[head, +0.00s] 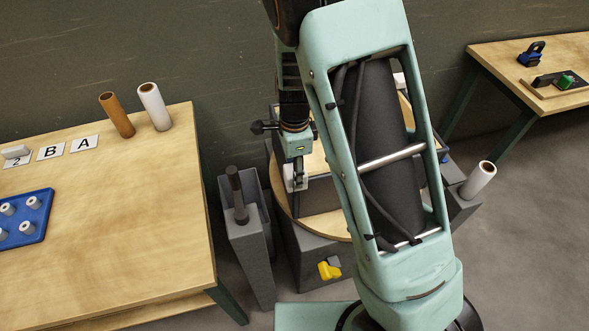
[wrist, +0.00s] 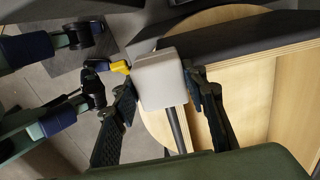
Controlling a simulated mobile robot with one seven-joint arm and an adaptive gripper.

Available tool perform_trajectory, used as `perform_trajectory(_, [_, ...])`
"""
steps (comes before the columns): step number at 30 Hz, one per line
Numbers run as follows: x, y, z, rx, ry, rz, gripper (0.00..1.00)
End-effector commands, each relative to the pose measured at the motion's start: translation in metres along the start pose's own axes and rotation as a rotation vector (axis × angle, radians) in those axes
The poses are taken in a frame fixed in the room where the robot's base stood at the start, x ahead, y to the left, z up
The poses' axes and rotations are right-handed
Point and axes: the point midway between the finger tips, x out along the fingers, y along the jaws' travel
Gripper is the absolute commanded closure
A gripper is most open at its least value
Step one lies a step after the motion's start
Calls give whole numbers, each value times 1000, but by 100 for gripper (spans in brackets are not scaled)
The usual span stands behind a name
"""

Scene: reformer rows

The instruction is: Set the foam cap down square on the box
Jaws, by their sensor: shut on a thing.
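My gripper (head: 297,172) hangs above the left part of a round wooden table. It is shut on a pale block, which looks like the foam cap (wrist: 160,80). In the wrist view the block sits between my two fingers (wrist: 163,108). Below my gripper in the head view stands a dark grey-sided shape (head: 320,197), perhaps the box. The wrist view shows a dark panel (wrist: 250,45) and a pale wooden surface to the right of the block. My arm hides much of this area in the head view. I cannot tell whether the cap touches anything below.
The round table (head: 285,205) stands on a grey base with a yellow handle (head: 329,270). A grey bin (head: 246,255) with a dark rod stands left of it. A wooden table (head: 130,220) is further left, another (head: 560,60) at far right. A white roll (head: 478,180) stands right of my arm.

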Motion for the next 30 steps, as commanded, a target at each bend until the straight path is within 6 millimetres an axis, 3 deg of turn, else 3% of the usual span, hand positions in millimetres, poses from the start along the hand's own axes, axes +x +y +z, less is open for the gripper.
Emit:
perform_trajectory(13, [12, 0, 0, 0, 0, 0, 77])
perform_trajectory(14, [11, 0, 0, 0, 0, -1, 58])
perform_trajectory(19, [11, 0, 0, 0, 0, 0, 40])
perform_trajectory(30, [5, 0, 0, -1, 0, -1, 40])
